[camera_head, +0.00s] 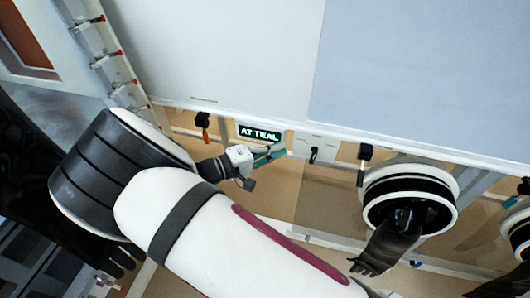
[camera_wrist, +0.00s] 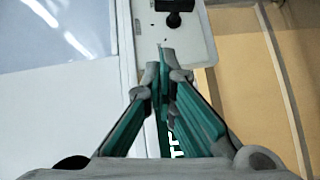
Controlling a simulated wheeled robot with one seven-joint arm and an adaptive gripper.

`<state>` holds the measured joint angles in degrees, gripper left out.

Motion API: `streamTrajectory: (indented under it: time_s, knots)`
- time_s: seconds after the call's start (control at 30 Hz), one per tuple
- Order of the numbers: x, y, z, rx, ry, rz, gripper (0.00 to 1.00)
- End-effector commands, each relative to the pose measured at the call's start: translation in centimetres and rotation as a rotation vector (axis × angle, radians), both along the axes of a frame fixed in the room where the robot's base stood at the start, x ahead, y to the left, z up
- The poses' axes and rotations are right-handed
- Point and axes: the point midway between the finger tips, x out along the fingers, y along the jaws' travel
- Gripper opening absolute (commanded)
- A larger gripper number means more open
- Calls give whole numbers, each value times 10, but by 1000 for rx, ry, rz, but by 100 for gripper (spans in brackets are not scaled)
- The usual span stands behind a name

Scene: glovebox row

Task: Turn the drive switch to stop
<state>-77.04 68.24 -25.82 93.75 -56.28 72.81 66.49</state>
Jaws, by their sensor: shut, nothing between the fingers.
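The drive switch (camera_head: 313,155) is a small black handle on a pale plate (camera_head: 322,143) under the white panel's lower edge, just right of my gripper in the head view. In the wrist view the black switch (camera_wrist: 173,13) shows at the top on its white plate (camera_wrist: 199,45), partly cut off by the frame edge. My gripper (camera_head: 284,150) is shut and empty, its teal fingers pointing toward the plate. In the wrist view its fingertips (camera_wrist: 163,62) lie below the switch, apart from it. The position the switch points to is too small to read.
A round glove port (camera_head: 375,185) with a hanging black glove (camera_head: 383,248) stands farther right.

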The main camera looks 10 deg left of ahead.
Motion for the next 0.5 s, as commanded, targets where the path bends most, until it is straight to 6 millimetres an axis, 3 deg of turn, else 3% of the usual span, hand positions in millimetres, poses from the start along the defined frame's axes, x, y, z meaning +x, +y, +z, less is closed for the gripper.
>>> streamTrajectory:
  time_s: [0.17, 0.33, 0.5]
  knots:
    - [23, -26, -3, -1, 1, -4, 0]
    - [19, -49, -6, -2, 1, -2, 0]
    - [19, -60, -8, 0, 0, -2, 0]
